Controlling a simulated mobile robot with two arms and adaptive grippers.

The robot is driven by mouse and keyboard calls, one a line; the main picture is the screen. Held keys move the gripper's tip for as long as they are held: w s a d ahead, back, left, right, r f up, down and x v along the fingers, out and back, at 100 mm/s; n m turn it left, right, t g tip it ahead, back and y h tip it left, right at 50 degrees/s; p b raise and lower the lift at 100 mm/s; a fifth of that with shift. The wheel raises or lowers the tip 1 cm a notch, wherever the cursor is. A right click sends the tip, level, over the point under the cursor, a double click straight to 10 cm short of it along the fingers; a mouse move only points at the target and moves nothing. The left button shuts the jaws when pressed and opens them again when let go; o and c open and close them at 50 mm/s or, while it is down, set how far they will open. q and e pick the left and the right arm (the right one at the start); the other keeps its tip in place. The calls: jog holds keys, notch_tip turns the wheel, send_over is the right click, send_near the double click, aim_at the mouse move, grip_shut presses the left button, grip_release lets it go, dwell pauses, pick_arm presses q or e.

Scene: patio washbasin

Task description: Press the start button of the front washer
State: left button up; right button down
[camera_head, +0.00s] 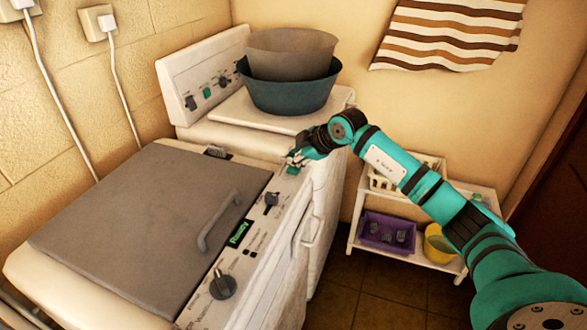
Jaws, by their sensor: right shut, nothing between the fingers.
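The front washer (130,230) has a grey lid with a handle and a control panel along its right edge. The panel carries a lit green display (239,233) that seems to read "Ready", a large dark knob (223,285) and a smaller dark knob (271,200). A small green patch (292,170) at the panel's far end looks like the start button. My right gripper (295,159) is shut and empty, right at this green patch and partly over it. I cannot tell whether it touches. My left gripper is out of view.
A second white machine (187,75) stands behind, with a grey basin (290,54) stacked in a dark teal basin (285,92) on top. A low white shelf (350,240) with a purple crate (388,243) and yellow bucket (436,247) stands at right. A striped cloth (447,33) hangs above.

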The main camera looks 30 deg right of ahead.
aim_at(292, 170)
jog(key=shift+f, duration=0.1)
jog(key=shift+f, duration=0.35)
jog(key=shift+f+b, duration=0.3)
jog(key=shift+f, duration=0.2)
dwell(1.4)
jog(key=shift+r, duration=0.15)
jog(key=shift+r+p, duration=0.8)
notch_tip(292, 170, up, 5)
jog(key=p, duration=0.4)
dwell(0.3)
